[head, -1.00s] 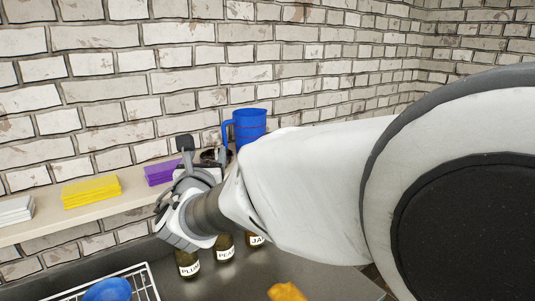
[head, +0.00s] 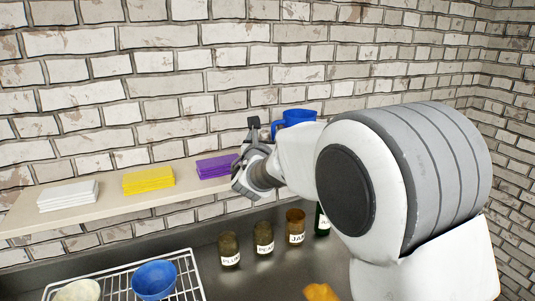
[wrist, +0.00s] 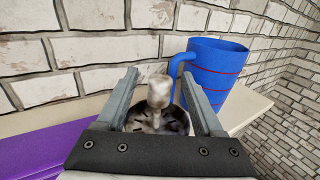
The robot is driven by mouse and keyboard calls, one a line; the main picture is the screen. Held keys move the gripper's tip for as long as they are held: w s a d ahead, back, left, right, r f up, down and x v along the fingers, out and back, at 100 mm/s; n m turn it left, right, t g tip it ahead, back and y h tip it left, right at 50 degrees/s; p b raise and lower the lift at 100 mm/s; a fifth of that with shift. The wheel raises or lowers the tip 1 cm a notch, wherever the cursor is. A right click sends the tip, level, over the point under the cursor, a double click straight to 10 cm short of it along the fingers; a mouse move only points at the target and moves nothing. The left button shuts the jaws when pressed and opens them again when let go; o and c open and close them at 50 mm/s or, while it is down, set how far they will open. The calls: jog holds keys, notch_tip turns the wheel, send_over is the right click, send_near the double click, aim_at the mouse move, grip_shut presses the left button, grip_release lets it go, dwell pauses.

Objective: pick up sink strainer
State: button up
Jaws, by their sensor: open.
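The sink strainer (wrist: 158,120) is a dark, patchy metallic basket with a pale knob on top. In the wrist view it stands upright between the two fingers of my gripper (wrist: 159,74). The fingers are apart, one on each side of the knob, with a gap showing on both sides. The strainer's lower part is hidden behind the gripper body. In the head view my gripper (head: 253,135) is over the shelf, and the strainer is hidden behind the gripper and arm.
Yellow (head: 149,180) and white stacks (head: 68,195) lie further left. Several labelled jars (head: 264,238) stand below; a brick wall is behind.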

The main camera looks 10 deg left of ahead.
grip_shut()
dwell(0.3)
dwell(1.1)
